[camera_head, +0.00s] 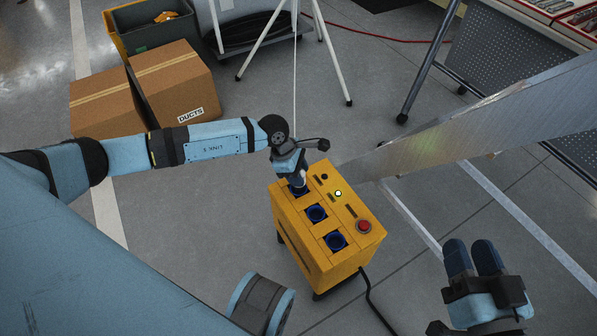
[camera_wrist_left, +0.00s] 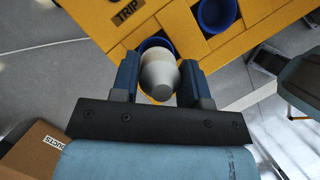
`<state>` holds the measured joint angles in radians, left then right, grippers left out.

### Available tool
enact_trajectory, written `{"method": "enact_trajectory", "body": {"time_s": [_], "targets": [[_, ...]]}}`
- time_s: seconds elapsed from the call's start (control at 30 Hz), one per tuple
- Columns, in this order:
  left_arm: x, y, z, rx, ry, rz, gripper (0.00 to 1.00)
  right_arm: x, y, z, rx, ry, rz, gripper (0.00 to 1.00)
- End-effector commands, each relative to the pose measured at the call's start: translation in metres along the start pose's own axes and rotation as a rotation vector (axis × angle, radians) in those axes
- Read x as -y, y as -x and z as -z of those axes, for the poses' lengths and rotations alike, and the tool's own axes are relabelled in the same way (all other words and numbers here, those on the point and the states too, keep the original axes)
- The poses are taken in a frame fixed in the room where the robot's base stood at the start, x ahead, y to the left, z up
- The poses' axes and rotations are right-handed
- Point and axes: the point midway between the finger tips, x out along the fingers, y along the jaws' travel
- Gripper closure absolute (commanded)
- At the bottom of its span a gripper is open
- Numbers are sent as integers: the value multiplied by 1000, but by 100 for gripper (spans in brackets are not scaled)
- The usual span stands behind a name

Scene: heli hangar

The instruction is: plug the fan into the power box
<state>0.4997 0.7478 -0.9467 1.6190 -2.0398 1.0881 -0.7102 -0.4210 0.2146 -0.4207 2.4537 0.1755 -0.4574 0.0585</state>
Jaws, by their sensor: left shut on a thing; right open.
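The yellow power box (camera_head: 290,233) stands on the floor with a row of blue sockets on top. My left gripper (camera_head: 297,172) is over its far socket (camera_head: 298,189). It is shut on a pale grey plug (camera_wrist_left: 160,78), which is at this blue socket (camera_wrist_left: 155,43) in the left wrist view. I cannot tell how deep the plug sits. The middle socket (camera_head: 316,213) and near socket (camera_head: 336,241) look empty. A thin white cord (camera_head: 295,90) runs up from near the gripper. My right gripper (camera_head: 473,250) is open and empty, right of the box.
White tripod legs (camera_head: 330,55) stand behind the box. Cardboard boxes (camera_head: 172,82) and a grey bin (camera_head: 155,30) are at the upper left. A metal beam (camera_head: 480,112) crosses the right side. A black cable (camera_head: 368,290) leaves the box's front. A red button (camera_head: 363,227) is on its top.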

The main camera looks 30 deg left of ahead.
Motion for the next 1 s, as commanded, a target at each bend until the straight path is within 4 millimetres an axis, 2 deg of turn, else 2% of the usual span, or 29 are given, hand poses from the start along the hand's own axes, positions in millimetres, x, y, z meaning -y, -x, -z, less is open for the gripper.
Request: {"method": "enact_trajectory", "body": {"time_s": [0.97, 1.0], "targets": [[0, -28, 11, 1, -1, 0, 83, -4, -1, -21, 2, 0, 0, 57], [0, -27, 11, 1, -1, 0, 52, -4, 0, -20, 2, 1, 0, 57]]}}
